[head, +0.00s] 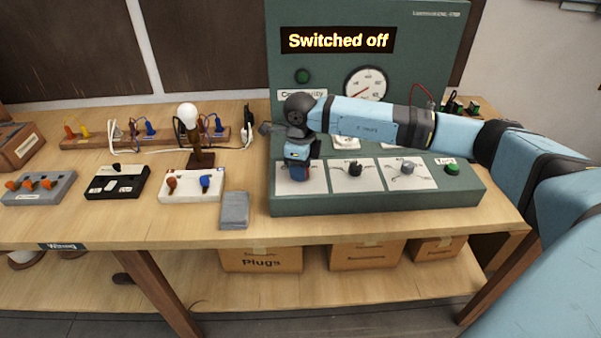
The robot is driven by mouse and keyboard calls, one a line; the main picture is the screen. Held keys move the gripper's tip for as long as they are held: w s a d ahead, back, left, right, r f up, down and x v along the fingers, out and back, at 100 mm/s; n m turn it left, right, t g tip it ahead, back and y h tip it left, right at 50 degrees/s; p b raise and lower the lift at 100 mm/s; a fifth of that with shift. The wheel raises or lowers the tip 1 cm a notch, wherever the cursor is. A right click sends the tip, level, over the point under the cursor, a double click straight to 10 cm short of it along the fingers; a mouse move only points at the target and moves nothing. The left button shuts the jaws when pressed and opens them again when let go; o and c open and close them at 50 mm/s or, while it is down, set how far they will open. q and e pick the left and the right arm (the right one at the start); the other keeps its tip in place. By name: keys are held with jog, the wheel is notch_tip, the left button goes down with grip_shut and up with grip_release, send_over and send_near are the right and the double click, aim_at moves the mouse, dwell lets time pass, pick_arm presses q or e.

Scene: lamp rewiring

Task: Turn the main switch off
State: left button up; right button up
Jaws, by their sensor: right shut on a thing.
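The green control console (380,203) stands on the right part of the bench. Its lit display (338,40) reads "Switched off". Several white switch plates sit along its sloped front, and the labels on them are too small to read. My right gripper (298,172) points down at the leftmost front plate (316,184) and is shut on the switch there. The gripper mostly hides that switch, so I cannot see its position. A middle knob (354,169) and a right knob (407,168) show on the neighbouring plates. My left gripper is not in view.
A green button (452,168) is at the console's right end. A dial gauge (366,84) is partly behind my right arm. Left of the console are a bulb (187,115) on a stand, a grey block (234,210) and several small switch boxes. Cardboard boxes sit below.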

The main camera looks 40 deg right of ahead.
jog(key=shift+f+n+b, duration=0.1)
jog(key=shift+n+b, duration=0.45)
jog(key=shift+n, duration=0.45)
jog(key=n+b, duration=0.1)
jog(key=n, duration=0.1)
jog(key=shift+n, duration=0.3)
jog(key=shift+n+b, duration=0.75)
jog(key=shift+n, duration=0.65)
pick_arm(q)
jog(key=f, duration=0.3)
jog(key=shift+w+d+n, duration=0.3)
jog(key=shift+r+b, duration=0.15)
jog(key=shift+b, duration=0.15)
pick_arm(e)
jog(key=shift+n, duration=0.3)
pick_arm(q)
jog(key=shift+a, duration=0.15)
pick_arm(e)
jog(key=shift+r, duration=0.2)
jog(key=o, duration=0.8)
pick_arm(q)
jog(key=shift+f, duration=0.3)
pick_arm(e)
jog(key=shift+o, duration=0.6)
